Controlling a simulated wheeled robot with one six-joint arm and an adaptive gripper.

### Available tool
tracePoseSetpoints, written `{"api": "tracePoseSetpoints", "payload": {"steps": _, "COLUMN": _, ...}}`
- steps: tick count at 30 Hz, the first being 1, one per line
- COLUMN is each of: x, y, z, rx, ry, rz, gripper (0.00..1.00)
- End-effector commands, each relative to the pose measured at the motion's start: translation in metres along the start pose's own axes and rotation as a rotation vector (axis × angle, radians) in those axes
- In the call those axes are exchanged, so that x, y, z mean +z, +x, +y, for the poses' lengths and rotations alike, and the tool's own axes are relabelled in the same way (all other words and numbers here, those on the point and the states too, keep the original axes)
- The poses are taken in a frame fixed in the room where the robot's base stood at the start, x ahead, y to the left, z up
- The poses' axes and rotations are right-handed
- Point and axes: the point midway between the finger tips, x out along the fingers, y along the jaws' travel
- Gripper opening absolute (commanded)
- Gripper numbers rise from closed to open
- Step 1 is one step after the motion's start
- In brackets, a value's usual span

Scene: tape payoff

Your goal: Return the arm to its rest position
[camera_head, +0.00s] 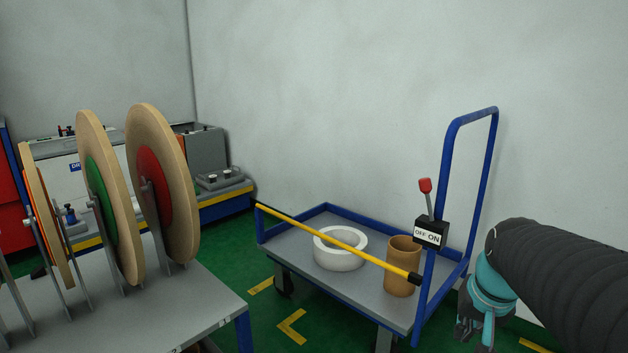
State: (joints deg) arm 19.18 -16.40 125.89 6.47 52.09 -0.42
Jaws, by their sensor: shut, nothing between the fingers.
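My arm comes in from the right edge, with a dark ribbed sleeve and a teal wrist. My gripper (471,330) hangs at the lower right, beside the right end of the blue-framed cart (315,230). It points downward and is shut with nothing held. Its lower part is small and dark in this view.
The cart carries a white ring roll (340,258), a brown cylinder (402,266) and an OFF/ON lever box (431,233). A yellow bar (335,241) crosses above it. At left, large tape reels (163,180) stand on a grey table (190,305). Green floor (262,325) lies between.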

Motion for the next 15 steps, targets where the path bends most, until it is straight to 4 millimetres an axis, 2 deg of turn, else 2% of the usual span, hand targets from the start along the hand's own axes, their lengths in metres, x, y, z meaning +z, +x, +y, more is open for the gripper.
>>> {"api": "tracePoseSetpoints", "payload": {"steps": 1, "x": 0.022, "y": -0.003, "z": -0.007, "rx": 0.006, "ry": -0.042, "rz": 0.004, "gripper": 0.0}}
{"api": "tracePoseSetpoints", "payload": {"steps": 3, "x": 0.049, "y": -0.006, "z": -0.013, "rx": 0.014, "ry": -0.095, "rz": 0.009, "gripper": 0.0}}
{"api": "tracePoseSetpoints", "payload": {"steps": 9, "x": 0.112, "y": -0.012, "z": -0.026, "rx": 0.015, "ry": -0.241, "rz": 0.048, "gripper": 0.0}}
{"api": "tracePoseSetpoints", "payload": {"steps": 12, "x": 0.131, "y": -0.018, "z": -0.033, "rx": -0.001, "ry": -0.297, "rz": 0.081, "gripper": 0.0}}
{"api": "tracePoseSetpoints", "payload": {"steps": 15, "x": 0.139, "y": -0.029, "z": -0.042, "rx": -0.025, "ry": -0.337, "rz": 0.121, "gripper": 0.0}}
